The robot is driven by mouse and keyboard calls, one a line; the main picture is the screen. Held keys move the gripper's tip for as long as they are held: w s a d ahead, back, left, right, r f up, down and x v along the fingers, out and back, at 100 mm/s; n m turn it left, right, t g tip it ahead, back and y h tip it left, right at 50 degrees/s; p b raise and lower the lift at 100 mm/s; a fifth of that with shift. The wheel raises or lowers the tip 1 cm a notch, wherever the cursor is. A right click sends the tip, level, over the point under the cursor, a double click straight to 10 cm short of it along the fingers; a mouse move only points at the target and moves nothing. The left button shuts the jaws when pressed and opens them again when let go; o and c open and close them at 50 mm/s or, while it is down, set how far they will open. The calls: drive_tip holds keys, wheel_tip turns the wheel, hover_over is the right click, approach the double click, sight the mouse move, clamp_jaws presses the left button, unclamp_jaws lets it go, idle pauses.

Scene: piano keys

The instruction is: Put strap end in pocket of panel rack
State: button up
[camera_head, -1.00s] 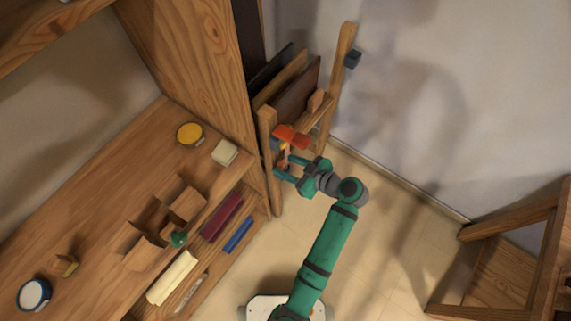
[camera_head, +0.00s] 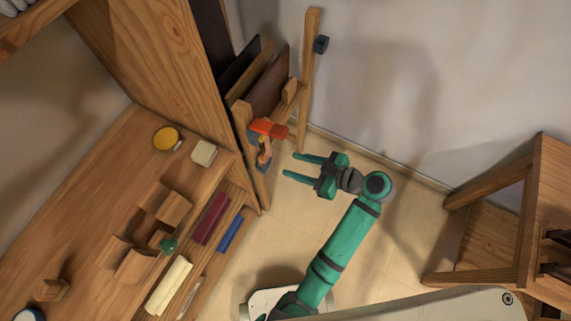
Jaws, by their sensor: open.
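The panel rack (camera_head: 304,75) is a wooden frame with dark flat panels standing in it, beside the tall wooden cabinet side. An orange-red strap piece (camera_head: 268,128) lies at the rack's front, by its near post. A narrow part with yellow, orange and blue patches (camera_head: 263,155) hangs below it. I cannot tell which part is the strap end, or whether any of it sits in a pocket. My gripper (camera_head: 291,164) is open and empty, to the right of the hanging part. Its two green fingers point left toward the rack, with a gap between them and the strap.
A wooden desk (camera_head: 105,160) on the left holds a yellow round tin (camera_head: 167,139), a pale block (camera_head: 203,152) and a wooden organizer (camera_head: 150,225). A wooden stand (camera_head: 500,220) is at the right. A dark block (camera_head: 321,44) sits by the rack's tall post. Floor around my gripper is clear.

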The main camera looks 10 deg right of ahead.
drive_tip(key=s+a+f+m+t+h, duration=0.2)
drive_tip(key=s+a+f+m+h, duration=0.3)
drive_tip(key=s+f+m+h, duration=0.55)
drive_tip(key=s+a+r+t, duration=0.2)
drive_tip(key=s+r+t, duration=0.1)
drive_tip(key=s+r, duration=0.3)
drive_tip(key=s+a+r+t, duration=0.1)
drive_tip(key=s+r+t, duration=0.1)
drive_tip(key=s+r, duration=0.5)
wheel_tip(320, 180, up, 4)
drive_tip(key=shift+s+a+f+t, duration=0.2)
drive_tip(key=shift+a+f+t, duration=0.05)
drive_tip(key=shift+a+t, duration=0.15)
drive_tip(key=shift+d, duration=0.1)
